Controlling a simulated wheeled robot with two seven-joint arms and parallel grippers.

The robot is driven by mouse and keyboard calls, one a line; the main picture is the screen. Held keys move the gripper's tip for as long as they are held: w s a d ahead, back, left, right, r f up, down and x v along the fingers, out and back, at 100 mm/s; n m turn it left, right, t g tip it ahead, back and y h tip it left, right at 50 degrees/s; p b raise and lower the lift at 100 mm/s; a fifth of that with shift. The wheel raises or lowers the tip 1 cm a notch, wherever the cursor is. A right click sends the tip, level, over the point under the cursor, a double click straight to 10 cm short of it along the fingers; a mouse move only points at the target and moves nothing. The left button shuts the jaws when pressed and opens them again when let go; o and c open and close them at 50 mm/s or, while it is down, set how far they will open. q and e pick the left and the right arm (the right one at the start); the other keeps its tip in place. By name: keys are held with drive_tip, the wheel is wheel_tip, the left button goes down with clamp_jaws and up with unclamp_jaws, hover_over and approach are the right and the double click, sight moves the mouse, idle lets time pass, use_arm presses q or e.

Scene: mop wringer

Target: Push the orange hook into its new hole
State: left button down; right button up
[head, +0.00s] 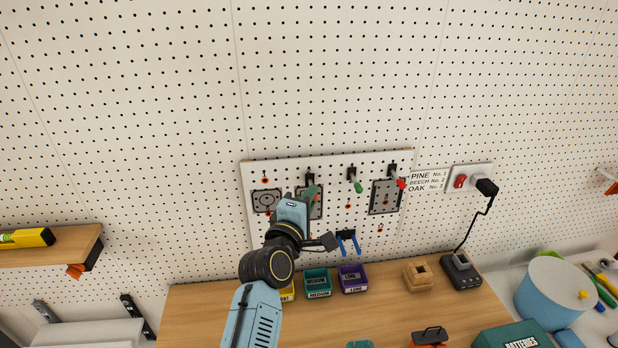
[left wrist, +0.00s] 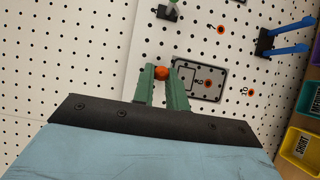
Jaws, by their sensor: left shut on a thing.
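My left gripper (head: 309,192) is at the light board panel (head: 330,162), over the upper part of the middle-left dark outline. In the left wrist view its green fingers (left wrist: 162,82) are shut on the orange hook (left wrist: 161,73), which shows as a small orange end between the tips. The rest of the hook is hidden, and I cannot tell how deep it sits in a hole. Orange-ringed holes show nearby: one marked 7 (left wrist: 221,29), one inside the outline (left wrist: 208,83), and one marked 10 (left wrist: 250,93). My right gripper is not in view.
A green-handled tool (head: 355,185) and a red-handled tool (head: 401,183) hang to the right. Blue-handled pliers (head: 347,241) hang lower. Below, bins such as the purple one (head: 353,278) stand on the wooden bench (head: 200,310). The wall above the panel is clear.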

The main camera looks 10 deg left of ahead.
use_arm(q)
drive_tip(key=shift+w+a, duration=0.15)
drive_tip(key=shift+w, duration=0.4)
idle(0.6)
drive_tip(key=c, duration=1.3)
unclamp_jaws()
